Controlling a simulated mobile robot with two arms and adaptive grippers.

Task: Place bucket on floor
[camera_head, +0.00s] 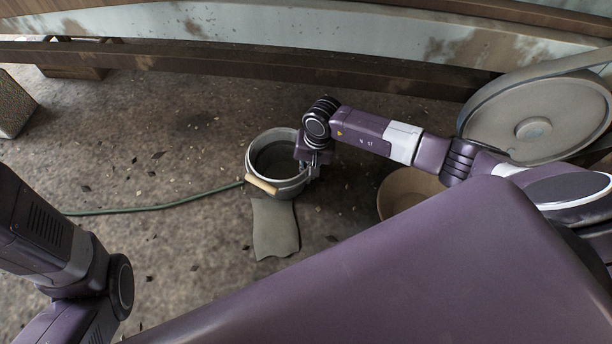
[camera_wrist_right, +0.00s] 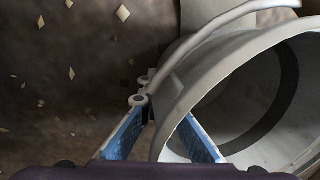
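My right gripper (camera_head: 308,174) is at the bucket's right rim. I cannot tell whether the bucket's base touches the floor (camera_head: 180,255). My left arm shows at the left, but its gripper is out of view.
A grey cloth-like sheet (camera_head: 275,230) lies by the bucket's near side. A green hose (camera_head: 150,208) runs from the left to the bucket. A brown round container (camera_head: 400,190) and a large grey pulley (camera_head: 540,115) are at right. A grey block (camera_head: 12,105) is far left. Beams cross the back.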

